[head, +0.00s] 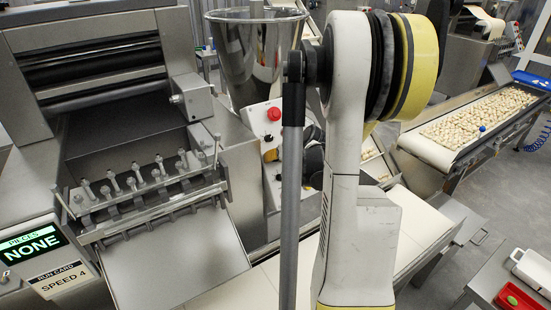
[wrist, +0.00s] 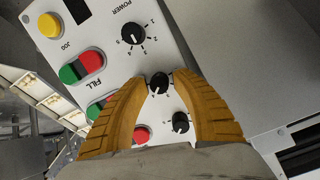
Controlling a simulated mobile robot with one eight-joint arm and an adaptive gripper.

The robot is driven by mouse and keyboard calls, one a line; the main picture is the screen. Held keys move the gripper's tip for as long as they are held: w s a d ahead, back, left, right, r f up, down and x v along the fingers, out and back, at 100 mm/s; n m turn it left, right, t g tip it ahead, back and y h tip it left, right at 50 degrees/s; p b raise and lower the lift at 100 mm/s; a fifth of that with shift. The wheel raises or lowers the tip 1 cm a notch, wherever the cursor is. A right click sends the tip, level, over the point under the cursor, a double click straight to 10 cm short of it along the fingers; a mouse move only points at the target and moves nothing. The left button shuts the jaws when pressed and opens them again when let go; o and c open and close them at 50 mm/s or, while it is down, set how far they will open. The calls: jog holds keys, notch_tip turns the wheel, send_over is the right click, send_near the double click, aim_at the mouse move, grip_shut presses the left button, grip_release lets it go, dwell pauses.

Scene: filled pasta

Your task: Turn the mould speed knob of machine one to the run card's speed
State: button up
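The run card (head: 62,279) on the machine at the left of the head view reads SPEED 4. The white control panel (wrist: 105,28) fills much of the wrist view. My gripper (wrist: 161,77) has its two orange fingers parted on either side of a small black knob (wrist: 159,83). Gaps seem to show between fingers and knob, but contact is hard to judge. A larger black knob (wrist: 133,34) with a numbered dial sits above it, and another black knob (wrist: 180,122) lies between the fingers nearer the palm. The fingers hide some panel labels; I cannot read which knob is mould speed.
The panel also carries a yellow JOG button (wrist: 49,25) and a red-green FILL switch (wrist: 82,67). A red button (head: 274,114) shows on the panel in the head view. A steel hopper (head: 256,50) stands behind it. A display (head: 31,243) reads PIECES NONE.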

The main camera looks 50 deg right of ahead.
jog(key=v, duration=1.2)
